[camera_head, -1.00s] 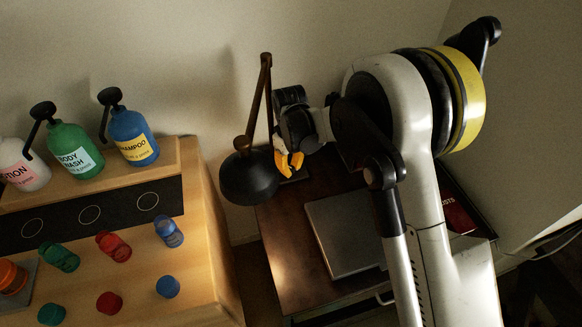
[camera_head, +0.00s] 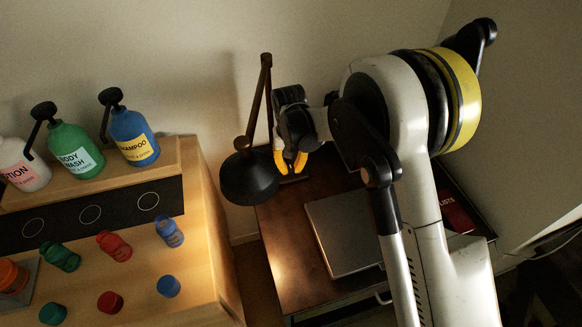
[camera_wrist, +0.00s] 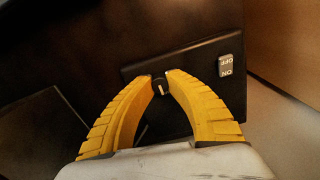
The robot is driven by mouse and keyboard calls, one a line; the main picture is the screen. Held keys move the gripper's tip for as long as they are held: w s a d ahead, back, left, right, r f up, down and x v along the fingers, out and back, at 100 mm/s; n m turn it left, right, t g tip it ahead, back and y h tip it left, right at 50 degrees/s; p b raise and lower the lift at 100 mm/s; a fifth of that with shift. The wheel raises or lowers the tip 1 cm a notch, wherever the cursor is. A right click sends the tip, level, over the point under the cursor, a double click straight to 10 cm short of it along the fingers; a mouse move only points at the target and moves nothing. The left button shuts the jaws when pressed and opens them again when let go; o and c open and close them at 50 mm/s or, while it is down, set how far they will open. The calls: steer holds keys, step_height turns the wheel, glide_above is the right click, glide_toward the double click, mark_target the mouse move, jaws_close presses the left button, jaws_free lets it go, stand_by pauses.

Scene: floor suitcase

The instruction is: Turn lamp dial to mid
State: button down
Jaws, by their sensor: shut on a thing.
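A black desk lamp (camera_head: 250,177) with a brown jointed arm stands on the dark side table. Its flat black base (camera_wrist: 196,66) shows in the wrist view. The lamp dial (camera_wrist: 160,86) is a small dark knob with a pale pointer mark, sitting on that base. My gripper (camera_head: 291,166) reaches down behind the lamp head. In the wrist view its yellow fingertips (camera_wrist: 160,84) are closed around the dial, one on each side. The pale mark points roughly along the picture's vertical.
An ON/OFF switch (camera_wrist: 226,66) sits on the lamp base near the dial. A grey laptop-like slab (camera_head: 338,240) lies on the side table (camera_head: 283,236). To the left, a wooden cabinet (camera_head: 205,235) carries pump bottles (camera_head: 135,140) and small coloured bottles.

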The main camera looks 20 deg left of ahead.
mark_target(290, 168)
stand_by(0.4)
steer(key=c, duration=1.3)
jaws_free()
steer(key=shift+o, duration=0.2)
steer(key=shift+r, duration=0.1)
step_height(290, 168, up, 12)
